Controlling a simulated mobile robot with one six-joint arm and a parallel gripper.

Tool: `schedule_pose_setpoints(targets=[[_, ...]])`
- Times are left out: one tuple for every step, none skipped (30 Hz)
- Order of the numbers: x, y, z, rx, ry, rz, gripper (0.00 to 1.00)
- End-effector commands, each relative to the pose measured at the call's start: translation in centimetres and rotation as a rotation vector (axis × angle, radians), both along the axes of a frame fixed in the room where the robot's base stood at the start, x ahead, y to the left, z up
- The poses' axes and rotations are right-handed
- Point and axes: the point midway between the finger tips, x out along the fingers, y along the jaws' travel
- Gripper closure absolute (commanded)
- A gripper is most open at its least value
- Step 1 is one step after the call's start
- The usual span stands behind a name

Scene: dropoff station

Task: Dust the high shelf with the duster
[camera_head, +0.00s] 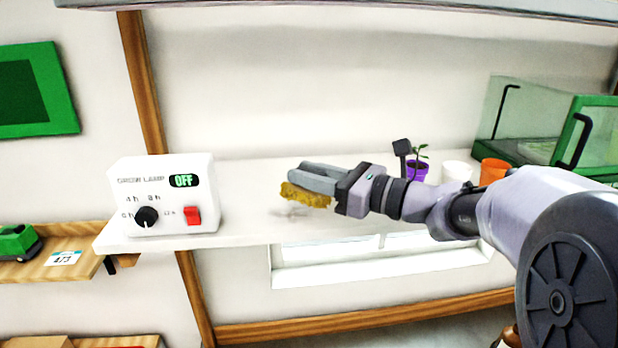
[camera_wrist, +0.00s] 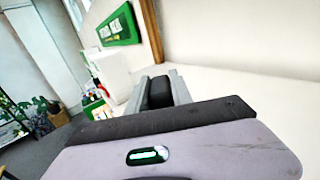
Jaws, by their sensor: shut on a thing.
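The high shelf (camera_head: 247,200) is a long white board on the wall, and its bare top also shows in the wrist view (camera_wrist: 255,85). My gripper (camera_head: 300,176) reaches in from the right over the shelf, its fingers pointing left. It is shut on the duster, whose yellow, fluffy head (camera_head: 306,195) hangs under the fingers, at or just above the shelf top; contact is unclear. In the wrist view, a dark piece (camera_wrist: 160,92), apparently the duster's handle, sits between the fingers. A faint grey patch lies on the shelf below the duster.
A white lamp timer box (camera_head: 165,195) reading OFF stands at the shelf's left end. Right of my gripper are a purple pot with a plant (camera_head: 416,170), a white pot (camera_head: 456,173), an orange pot (camera_head: 493,171) and a glass tank (camera_head: 535,120). The shelf between box and gripper is clear.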

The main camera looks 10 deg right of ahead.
Motion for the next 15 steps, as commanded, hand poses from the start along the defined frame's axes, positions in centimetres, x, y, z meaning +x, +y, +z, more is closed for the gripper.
schedule_pose_setpoints(targets=[[0.0, -0.1, 0.8, 0.0, 0.0, 0.0, 1.0], [0.0, -0.1, 1.0, 0.0, 0.0, 0.001, 1.0], [0.1, -0.1, 1.4, -0.001, -0.001, 0.001, 1.0], [0.1, -0.1, 1.7, -0.001, -0.001, 0.002, 1.0], [0.1, -0.2, 1.9, -0.001, -0.001, 0.002, 1.0], [0.1, -0.2, 2.3, -0.001, -0.001, 0.003, 1.0], [0.1, -0.2, 2.6, -0.001, -0.001, 0.003, 1.0], [0.1, -0.2, 2.8, -0.001, -0.001, 0.004, 1.0], [0.1, -0.3, 3.2, -0.001, -0.001, 0.005, 1.0], [0.2, -0.3, 3.4, -0.001, -0.001, 0.005, 1.0], [0.2, -0.3, 3.6, -0.001, -0.001, 0.005, 1.0], [0.2, -0.3, 3.8, 0.0, 0.0, 0.006, 1.0], [0.2, -0.3, 3.9, 0.0, 0.0, 0.006, 1.0], [0.2, -0.3, 4.0, 0.0, 0.0, 0.006, 1.0], [0.2, -0.4, 4.0, 0.0, 0.0, 0.006, 1.0]])
